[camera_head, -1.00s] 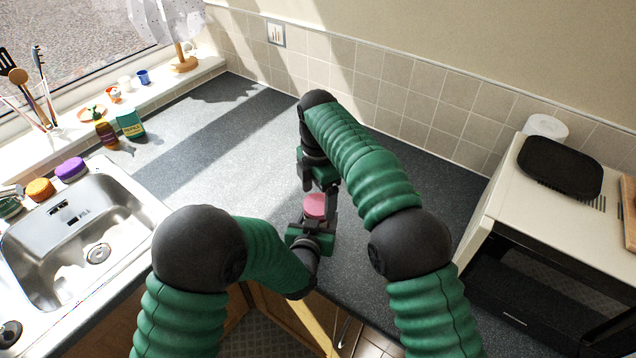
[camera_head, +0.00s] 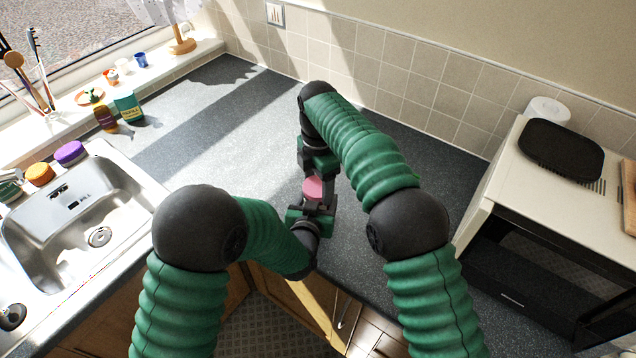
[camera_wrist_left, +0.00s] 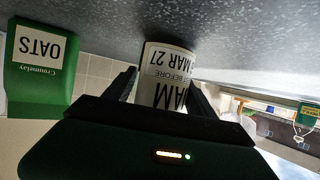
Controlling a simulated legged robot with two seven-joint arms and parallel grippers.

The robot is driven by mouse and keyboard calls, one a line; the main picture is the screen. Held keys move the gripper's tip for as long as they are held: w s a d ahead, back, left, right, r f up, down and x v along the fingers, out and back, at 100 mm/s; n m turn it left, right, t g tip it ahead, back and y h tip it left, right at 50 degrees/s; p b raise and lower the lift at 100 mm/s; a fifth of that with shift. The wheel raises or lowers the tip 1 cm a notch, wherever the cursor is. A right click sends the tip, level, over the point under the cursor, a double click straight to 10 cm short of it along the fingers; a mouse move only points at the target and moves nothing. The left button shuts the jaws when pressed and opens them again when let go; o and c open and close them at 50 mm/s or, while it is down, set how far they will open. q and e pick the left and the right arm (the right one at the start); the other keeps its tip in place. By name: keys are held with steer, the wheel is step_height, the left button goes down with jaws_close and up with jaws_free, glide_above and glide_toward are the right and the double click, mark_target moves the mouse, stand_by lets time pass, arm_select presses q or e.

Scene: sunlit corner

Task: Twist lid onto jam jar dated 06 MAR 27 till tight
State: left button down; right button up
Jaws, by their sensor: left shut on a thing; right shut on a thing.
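The jam jar (camera_wrist_left: 167,75) shows upside down in the left wrist view, between the two fingers of my left gripper (camera_wrist_left: 163,92). Its white label reads JAM, BEFORE and 6 MAR 27. In the head view my left gripper (camera_head: 312,212) is low, around the jar, and mostly hides it. A pink lid (camera_head: 313,187) shows just above it. My right gripper (camera_head: 318,178) comes down from above and is shut on the lid. The lid is at the jar's top; I cannot tell how far it is seated.
A microwave (camera_head: 540,230) stands at the right. A green oats box (camera_wrist_left: 40,65) shows in the left wrist view. The counter (camera_head: 225,125) behind is mostly clear.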

arm_select(q)
steer(key=shift+d, duration=0.1)
arm_select(e)
steer(key=m, duration=0.3)
steer(key=shift+m, duration=0.4)
steer(key=m, duration=0.9)
steer(key=shift+w+a, duration=0.1)
steer(key=m, duration=0.6)
steer(key=shift+m, duration=0.4)
arm_select(q)
steer(key=shift+d, duration=0.1)
arm_select(e)
steer(key=m, duration=0.6)
steer(key=shift+m, duration=0.3)
arm_select(q)
steer(key=shift+s, duration=0.1)
arm_select(e)
steer(key=m, duration=0.6)
steer(key=shift+w+m, duration=0.1)
steer(key=shift+m, duration=0.2)
steer(key=o, duration=1.6)
